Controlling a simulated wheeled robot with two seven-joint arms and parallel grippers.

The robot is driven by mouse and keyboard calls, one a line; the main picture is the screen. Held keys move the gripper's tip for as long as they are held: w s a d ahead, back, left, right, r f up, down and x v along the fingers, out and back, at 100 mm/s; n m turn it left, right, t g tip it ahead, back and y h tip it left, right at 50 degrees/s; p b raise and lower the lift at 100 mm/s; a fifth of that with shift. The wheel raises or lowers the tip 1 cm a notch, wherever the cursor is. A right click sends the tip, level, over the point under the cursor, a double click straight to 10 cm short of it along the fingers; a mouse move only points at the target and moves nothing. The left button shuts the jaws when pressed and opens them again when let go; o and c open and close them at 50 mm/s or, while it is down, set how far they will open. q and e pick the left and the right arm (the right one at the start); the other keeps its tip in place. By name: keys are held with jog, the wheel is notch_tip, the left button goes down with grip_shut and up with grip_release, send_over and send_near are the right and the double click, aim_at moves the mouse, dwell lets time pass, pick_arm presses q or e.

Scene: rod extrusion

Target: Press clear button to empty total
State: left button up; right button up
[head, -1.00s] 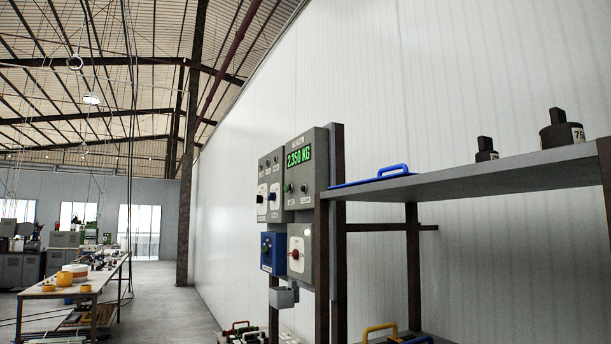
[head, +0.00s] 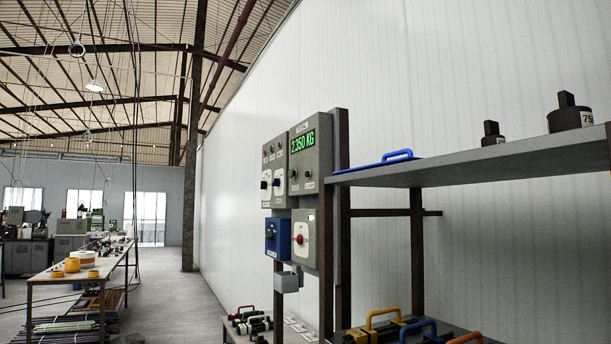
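A grey control panel (head: 308,182) is mounted on a post right of centre in the head view. Its green display (head: 302,141) reads 2.350 KG. Small round buttons and knobs sit below the display; their labels are too small to read, so I cannot tell which one is the clear button. Below are a blue switch box (head: 278,238) and a grey box with a red knob (head: 300,240). Neither of my grippers shows in this view.
A shelf (head: 470,165) right of the panel carries a blue-handled plate (head: 375,162) and two dark weights (head: 570,113). Handled tools (head: 378,328) lie on a lower shelf. A long workbench (head: 75,278) stands at the left. The floor (head: 175,300) between is clear.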

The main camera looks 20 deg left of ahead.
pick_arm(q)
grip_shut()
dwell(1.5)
